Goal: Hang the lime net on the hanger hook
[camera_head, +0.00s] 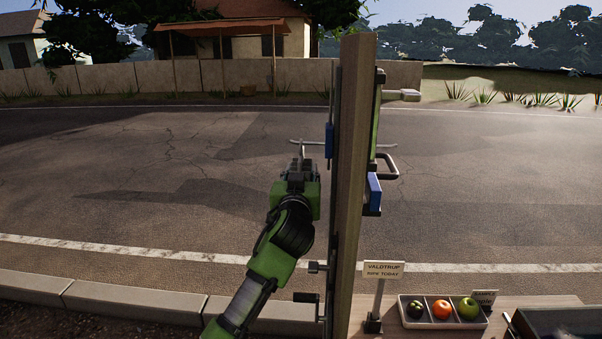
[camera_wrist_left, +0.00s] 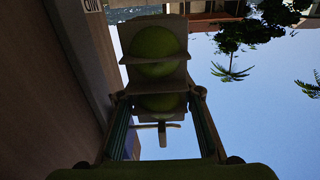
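In the left wrist view, the lime net shows as two green limes with pale panels around them, an upper one (camera_wrist_left: 157,43) and a lower one (camera_wrist_left: 160,102). My left gripper (camera_wrist_left: 160,94) has its fingertips on both sides of the lower lime and appears shut on the net. In the head view my left gripper (camera_head: 301,163) is raised just left of the wooden post; the net cannot be made out there. A thin grey bar with a small upright tip (camera_head: 301,146), possibly the hanger hook, shows at the gripper's far end. My right gripper is not in view.
The wooden post (camera_head: 354,190) stands close to the right of my left arm. A black handle (camera_head: 384,166) is on its other side. A fruit tray (camera_head: 445,322) with three fruits and a sign (camera_head: 383,269) stand at lower right. Open road lies beyond.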

